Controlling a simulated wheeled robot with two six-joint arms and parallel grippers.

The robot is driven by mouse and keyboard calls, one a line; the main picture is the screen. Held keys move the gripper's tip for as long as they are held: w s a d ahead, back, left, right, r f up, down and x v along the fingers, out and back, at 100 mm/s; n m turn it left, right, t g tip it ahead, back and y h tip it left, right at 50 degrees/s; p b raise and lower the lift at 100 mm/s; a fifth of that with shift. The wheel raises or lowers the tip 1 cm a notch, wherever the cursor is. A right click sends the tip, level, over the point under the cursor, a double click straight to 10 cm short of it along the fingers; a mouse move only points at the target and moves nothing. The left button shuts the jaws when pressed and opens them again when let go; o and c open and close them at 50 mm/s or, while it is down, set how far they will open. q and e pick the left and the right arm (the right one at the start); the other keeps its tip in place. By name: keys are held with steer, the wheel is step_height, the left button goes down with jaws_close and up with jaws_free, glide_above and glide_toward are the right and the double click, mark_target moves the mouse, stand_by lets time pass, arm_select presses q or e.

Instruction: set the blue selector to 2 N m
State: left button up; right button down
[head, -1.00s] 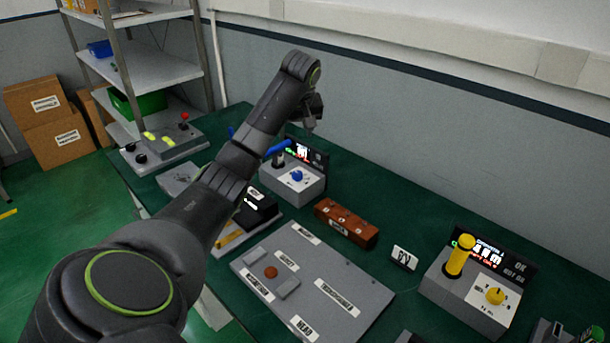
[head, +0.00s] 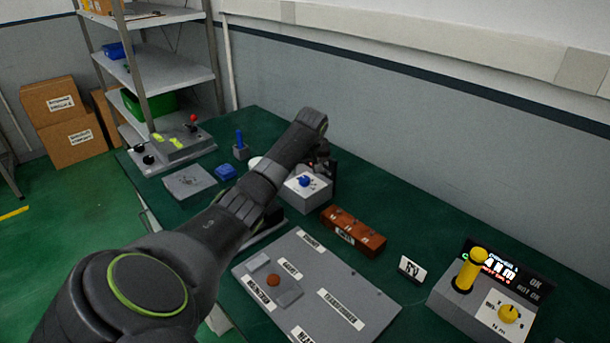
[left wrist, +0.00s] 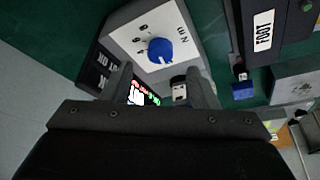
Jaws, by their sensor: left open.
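The blue selector (head: 305,181) is a round knob on the sloped face of a grey tester box (head: 308,197). In the left wrist view, the blue selector (left wrist: 160,50) shows a small white mark on its edge, with number labels and "N m" around it on a white plate. The labels are too small to read surely. My left gripper (head: 318,163) is open and empty above the back of the box. In the left wrist view, its fingers (left wrist: 163,88) are apart, with the knob beyond them, not touched. Part of the tester's lit display (left wrist: 140,95) shows between the fingers.
A brown block (head: 353,232) and a grey labelled board (head: 320,300) lie in front. A second tester with a yellow knob (head: 508,313) and yellow handle (head: 470,270) stands at right. A blue upright tool (head: 239,140) stands left of the arm.

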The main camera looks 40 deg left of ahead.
mark_target(305, 179)
arm_select(q)
steer(key=shift+x, duration=2.7)
steer(key=c, duration=1)
